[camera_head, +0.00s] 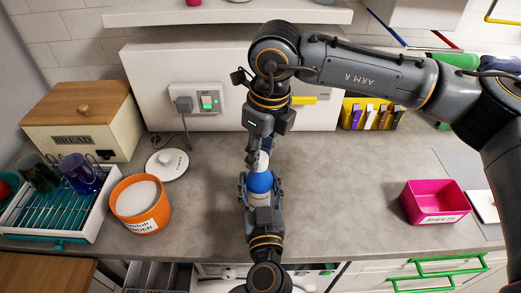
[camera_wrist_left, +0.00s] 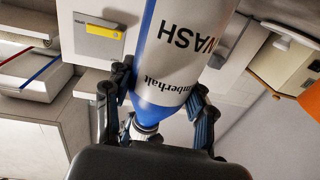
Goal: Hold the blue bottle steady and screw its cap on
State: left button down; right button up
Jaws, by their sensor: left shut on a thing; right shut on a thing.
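The blue and white bottle (camera_head: 260,183) stands upright over the counter in the middle of the head view. My left gripper (camera_head: 259,187) is shut around its body from the front. In the left wrist view the bottle (camera_wrist_left: 185,45) appears upside down, with WASH lettering, a blue shoulder and a pale ringed neck. One finger of my left gripper (camera_wrist_left: 162,88) shows on each side of it. My right gripper (camera_head: 257,158) comes down from above and is shut on the white cap (camera_head: 263,160) at the bottle's top. The fingers partly hide the cap; I cannot tell how it sits on the neck.
An orange tub (camera_head: 140,203), a white lid (camera_head: 167,164), a dish rack (camera_head: 55,205) and a bread box (camera_head: 84,118) stand left. A pink box (camera_head: 435,201) stands right. A wall socket (camera_head: 205,102) with a plugged cord is behind. Counter on both sides of the bottle is clear.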

jog(key=m, duration=0.8)
jog(key=shift+a+t+h, duration=0.1)
jog(key=shift+t+h, duration=0.2)
jog(key=shift+h, duration=0.1)
jog(key=m, duration=0.6)
jog(key=shift+h, duration=0.4)
jog(key=m, duration=0.6)
jog(key=shift+a+m+h, duration=0.1)
jog(key=shift+m+h, duration=0.2)
jog(key=m+g, duration=0.1)
jog(key=m, duration=0.3)
jog(key=shift+w, duration=0.1)
jog(key=m, duration=0.4)
jog(key=o, duration=0.7)
jog(key=shift+f, duration=0.1)
